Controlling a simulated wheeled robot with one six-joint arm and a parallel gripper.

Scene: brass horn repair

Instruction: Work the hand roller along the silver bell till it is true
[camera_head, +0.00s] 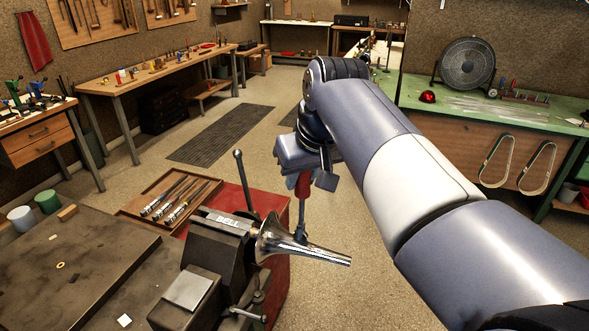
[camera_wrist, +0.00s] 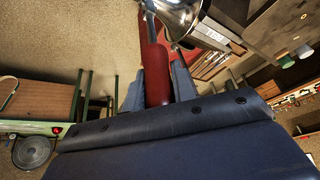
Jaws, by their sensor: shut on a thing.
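The silver bell (camera_head: 310,248) is held on the dark vise (camera_head: 222,243) marked BELL, its narrow end pointing right. My gripper (camera_head: 306,176) is above the bell, shut on the red handle of the hand roller (camera_head: 301,205). The roller hangs down, and its lower end meets or overlaps the bell near the flare; I cannot tell whether it touches. In the wrist view the red handle (camera_wrist: 155,75) sits between the fingers of my gripper (camera_wrist: 157,80), and the roller's shaft runs up beside the silver bell (camera_wrist: 182,18). The roller's tip is not clear there.
A wooden tray (camera_head: 128,208) with several tools lies behind the vise. A dark bench top (camera_head: 70,280) is at left front. A red cabinet (camera_head: 285,290) stands under the vise. A green bench (camera_head: 460,100) with a fan is at right. Open floor lies right of the vise.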

